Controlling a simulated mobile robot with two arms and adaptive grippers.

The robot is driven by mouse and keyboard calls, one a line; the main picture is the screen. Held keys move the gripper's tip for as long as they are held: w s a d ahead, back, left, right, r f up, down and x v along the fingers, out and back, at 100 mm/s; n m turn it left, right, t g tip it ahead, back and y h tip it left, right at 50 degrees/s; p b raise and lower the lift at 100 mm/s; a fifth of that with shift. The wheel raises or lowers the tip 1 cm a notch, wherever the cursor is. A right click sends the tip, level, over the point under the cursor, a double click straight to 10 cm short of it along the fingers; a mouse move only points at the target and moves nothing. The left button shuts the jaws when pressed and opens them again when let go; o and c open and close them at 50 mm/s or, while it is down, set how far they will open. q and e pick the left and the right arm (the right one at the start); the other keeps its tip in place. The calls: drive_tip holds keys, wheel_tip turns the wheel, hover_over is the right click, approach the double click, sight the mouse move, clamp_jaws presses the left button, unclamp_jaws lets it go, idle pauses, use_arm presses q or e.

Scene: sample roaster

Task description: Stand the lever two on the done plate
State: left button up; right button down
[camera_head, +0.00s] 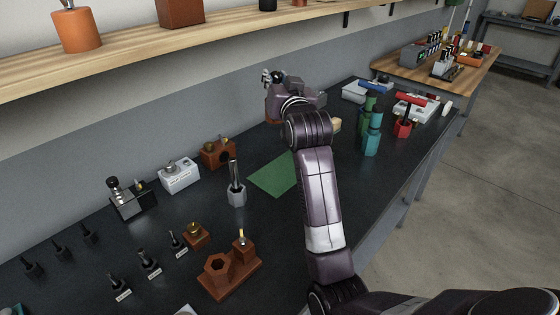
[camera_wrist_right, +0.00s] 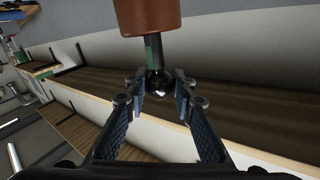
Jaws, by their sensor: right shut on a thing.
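My right gripper (camera_head: 272,76) is raised above the back of the bench, near the wall. In the right wrist view its fingers (camera_wrist_right: 158,88) are shut around the lower end of a dark rod (camera_wrist_right: 154,55) with a green band and a rounded tip. A brown cylinder (camera_wrist_right: 147,14) sits at the rod's other end. I cannot tell whether this is lever two. A flat green plate (camera_head: 273,175) lies bare on the bench; I see no mark naming it the done plate. My left gripper is not in view.
Several dark pieces with white labels (camera_head: 150,263) stand at the front left. A brown block with holes (camera_head: 230,272) and a grey holder with dark rods (camera_head: 236,190) are nearby. Green and teal bottles (camera_head: 371,135) stand right of my arm. A wooden shelf (camera_head: 130,57) runs above.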

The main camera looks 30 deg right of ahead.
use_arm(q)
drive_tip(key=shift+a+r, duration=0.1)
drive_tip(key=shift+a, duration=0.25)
use_arm(e)
wheel_tip(320, 180, down, 20)
drive_tip(key=shift+r, duration=0.2)
drive_tip(key=c, duration=2.1)
unclamp_jaws()
drive_tip(key=shift+f, duration=0.2)
drive_tip(key=o, duration=0.5)
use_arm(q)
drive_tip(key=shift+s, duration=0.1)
